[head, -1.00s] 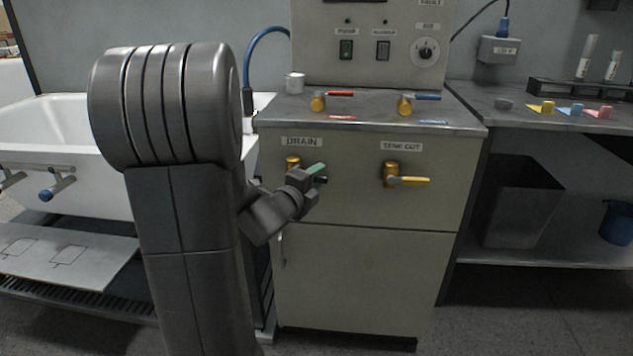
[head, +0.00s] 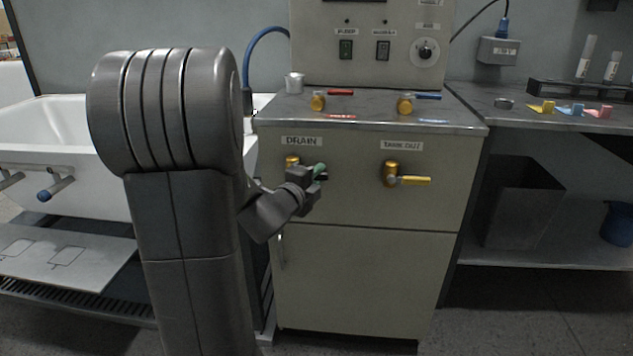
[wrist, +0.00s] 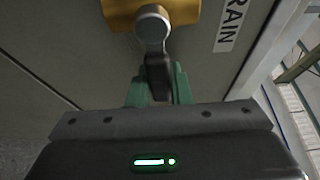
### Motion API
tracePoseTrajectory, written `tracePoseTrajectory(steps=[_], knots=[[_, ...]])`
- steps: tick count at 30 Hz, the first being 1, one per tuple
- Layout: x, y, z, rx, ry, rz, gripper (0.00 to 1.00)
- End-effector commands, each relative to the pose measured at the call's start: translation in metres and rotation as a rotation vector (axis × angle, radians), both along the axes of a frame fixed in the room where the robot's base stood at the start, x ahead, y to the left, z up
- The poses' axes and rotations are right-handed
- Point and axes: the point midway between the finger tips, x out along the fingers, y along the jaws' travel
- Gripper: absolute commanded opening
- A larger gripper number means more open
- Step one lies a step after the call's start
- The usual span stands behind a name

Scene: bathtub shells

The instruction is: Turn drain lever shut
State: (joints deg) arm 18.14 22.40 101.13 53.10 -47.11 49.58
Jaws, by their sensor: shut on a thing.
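The drain valve has a brass body (head: 292,162) on the cabinet front, under the DRAIN label (head: 301,141). My gripper (head: 318,172) is at this valve and hides most of its lever. In the wrist view, the drain lever (wrist: 153,30) has a silver hub on the brass body (wrist: 183,12), and its dark handle runs down between the green fingers of my gripper (wrist: 158,88). The fingers are closed on the handle. The DRAIN label also shows there, tilted, at the upper right. The lever's exact angle in the head view is hard to tell.
A yellow TANK OUT lever (head: 413,181) points right on the same cabinet. A white bathtub (head: 60,150) stands left. Open floor lies in front.

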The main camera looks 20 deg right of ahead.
Motion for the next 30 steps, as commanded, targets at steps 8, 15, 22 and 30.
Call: tracePoseTrajectory(steps=[8,15,22,30], knots=[[0.000,0.000,0.003,-0.036,0.023,0.000,0.00],[0.000,0.000,0.003,-0.036,0.023,0.000,0.40],[0.000,0.000,0.003,-0.036,0.022,0.000,0.40],[-0.015,0.022,0.004,-0.035,0.023,0.004,0.40]])
